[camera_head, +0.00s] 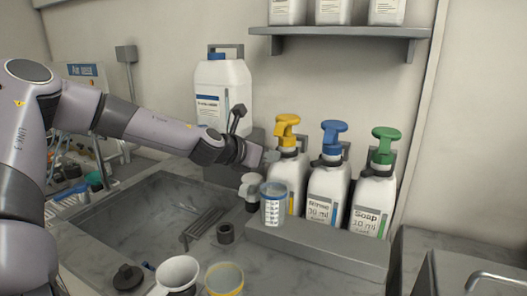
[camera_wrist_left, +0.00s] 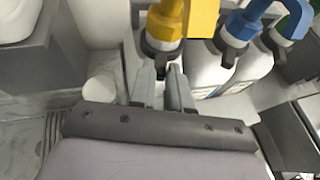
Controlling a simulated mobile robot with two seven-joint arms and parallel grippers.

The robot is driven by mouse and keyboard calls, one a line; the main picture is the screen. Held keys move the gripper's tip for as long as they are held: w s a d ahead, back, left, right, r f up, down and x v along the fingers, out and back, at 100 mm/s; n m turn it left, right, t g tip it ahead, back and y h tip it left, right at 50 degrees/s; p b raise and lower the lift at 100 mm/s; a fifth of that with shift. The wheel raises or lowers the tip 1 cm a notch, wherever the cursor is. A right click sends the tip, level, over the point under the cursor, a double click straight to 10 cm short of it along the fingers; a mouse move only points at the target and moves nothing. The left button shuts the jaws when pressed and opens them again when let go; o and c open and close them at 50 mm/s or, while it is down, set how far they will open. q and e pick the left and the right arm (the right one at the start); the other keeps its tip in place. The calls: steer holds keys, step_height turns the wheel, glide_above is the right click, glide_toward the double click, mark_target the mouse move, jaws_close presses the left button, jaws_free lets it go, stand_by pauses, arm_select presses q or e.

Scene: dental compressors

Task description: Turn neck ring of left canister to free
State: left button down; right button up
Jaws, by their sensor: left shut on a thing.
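The left canister (camera_head: 298,175) is white with a yellow pump head (camera_head: 287,125) and stands upright at the left end of a grey holder. Its dark neck ring (camera_head: 287,151) sits below the pump; in the left wrist view it shows (camera_wrist_left: 160,54) under the yellow head. My left gripper (camera_head: 268,158) reaches in from the left at neck height. In the left wrist view its two fingers (camera_wrist_left: 162,78) are on either side of the ring's near part, shut on it. The exact contact is partly hidden by the fingers. My right gripper is not in view.
Blue-headed (camera_head: 329,185) and green-headed (camera_head: 373,195) canisters stand close on the right in the holder (camera_head: 315,248). A measuring cup (camera_head: 273,208) stands in front of the left canister. A large white jug (camera_head: 222,90) is behind my arm, and a sink (camera_head: 150,225) lies below.

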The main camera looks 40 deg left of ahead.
mark_target(289, 157)
arm_select(q)
steer(key=shift+w+d+n+g+y+b, duration=0.45)
steer(key=shift+d+n+g+y, duration=0.55)
steer(key=shift+n+y, duration=0.8)
steer(key=shift+w+d+n+g+y+b, duration=0.45)
steer(key=shift+d+n+g+y, duration=0.5)
steer(key=shift+n+y, duration=0.85)
steer(key=shift+w+d+n+g+y+b, duration=0.3)
steer(key=shift+w+d+n+g+y, duration=0.5)
steer(key=shift+n+y, duration=0.95)
steer(key=shift+s+d, duration=0.2)
steer(key=shift+d, duration=0.15)
steer(key=c, duration=1.1)
jaws_free()
steer(key=shift+b+v, duration=0.65)
steer(key=shift+v, duration=2.9)
